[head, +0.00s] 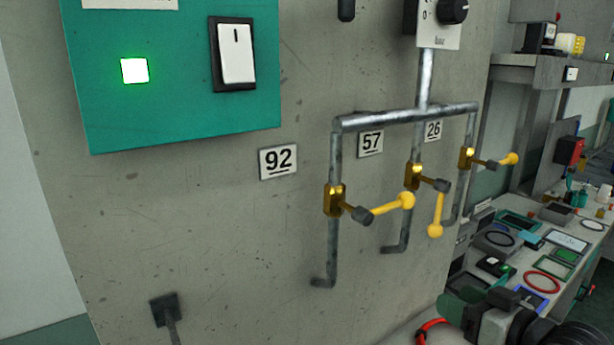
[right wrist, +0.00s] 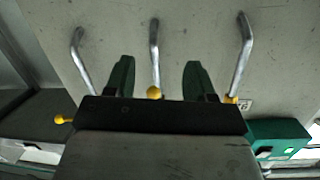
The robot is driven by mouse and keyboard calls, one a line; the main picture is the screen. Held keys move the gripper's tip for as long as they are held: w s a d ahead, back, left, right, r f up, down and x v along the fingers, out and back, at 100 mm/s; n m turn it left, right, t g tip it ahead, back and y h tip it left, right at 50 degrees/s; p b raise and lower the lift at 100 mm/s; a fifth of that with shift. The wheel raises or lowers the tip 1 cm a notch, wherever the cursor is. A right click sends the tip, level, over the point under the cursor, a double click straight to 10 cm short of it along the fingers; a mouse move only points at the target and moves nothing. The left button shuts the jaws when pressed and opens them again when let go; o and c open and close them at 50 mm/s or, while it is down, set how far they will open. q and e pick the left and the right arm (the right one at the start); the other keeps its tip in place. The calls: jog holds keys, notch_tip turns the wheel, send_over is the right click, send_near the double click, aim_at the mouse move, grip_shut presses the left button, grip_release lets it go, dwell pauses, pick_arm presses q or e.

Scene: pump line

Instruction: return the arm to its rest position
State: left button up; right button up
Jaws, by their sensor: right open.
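My right gripper (head: 458,306) shows at the lower right of the head view, below and in front of the pipes, partly cut off by the bottom edge. In the right wrist view its two dark green fingers (right wrist: 160,62) are spread apart with nothing between them. A pipe shows behind the gap, and a yellow handle end (right wrist: 153,92) shows at the gripper's body. I cannot tell from the picture how far the fingers are from the wall. My left gripper is in neither view.
Three yellow-handled valves sit on the wall pipes: left handle (head: 392,204) and right handle (head: 508,160) point rightward, middle handle (head: 436,216) hangs down. A green panel (head: 180,110) has a lit indicator and white switch. A cluttered bench (head: 590,262) lies at right.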

jog(key=s+a+f+g+h, duration=0.2)
jog(key=s+f, duration=0.2)
jog(key=f, duration=0.4)
jog(key=s+a+f+g+h, duration=0.1)
jog(key=s+a+f+g, duration=0.2)
jog(key=s+f, duration=0.35)
jog(key=s+a+f+m+g+h, duration=0.15)
jog(key=s+f+g+h, duration=0.3)
jog(key=s+f, duration=0.75)
notch_tip(320, 180, down, 25)
jog(key=s+g, duration=0.2)
jog(key=s+d+f+g, duration=0.1)
jog(key=s+d+f, duration=0.1)
jog(key=s+f, duration=1.4)
jog(key=shift+d+n, duration=0.3)
jog(key=shift+n, duration=0.05)
jog(key=shift+s+y, duration=0.1)
jog(key=shift+y, duration=0.15)
